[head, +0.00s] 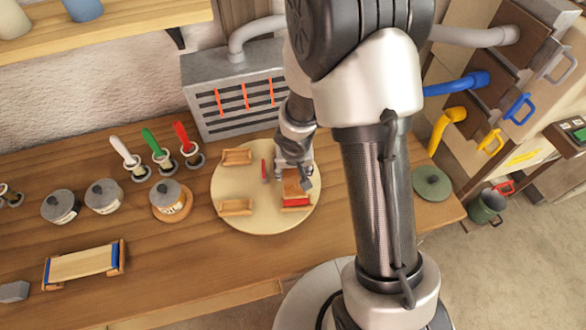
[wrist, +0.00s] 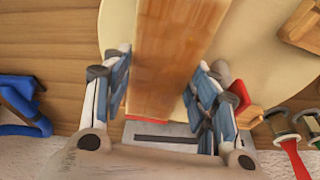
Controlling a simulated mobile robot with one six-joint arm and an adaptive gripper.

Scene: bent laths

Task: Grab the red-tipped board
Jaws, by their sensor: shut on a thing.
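The red-tipped board (head: 292,184) is on the right side of the round pale disc (head: 250,222). Its near end shows red in the head view, at a wooden cradle (head: 297,208). In the wrist view the brown board (wrist: 175,45) runs from the top edge down between the fingers, with a red strip at its lower end. My gripper (head: 292,170) is over the board, its fingers (wrist: 162,92) on both sides of it and shut on it. The arm hides part of the board in the head view. I cannot tell whether the board is lifted.
Two more cradles (head: 237,156) (head: 236,207) and a small red piece (head: 264,170) stand on the disc. A grey vented box (head: 235,95) is behind. Lidded pots (head: 103,196), colour-handled tools (head: 152,142) and a blue-ended board (head: 82,264) are left. The front middle table is clear.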

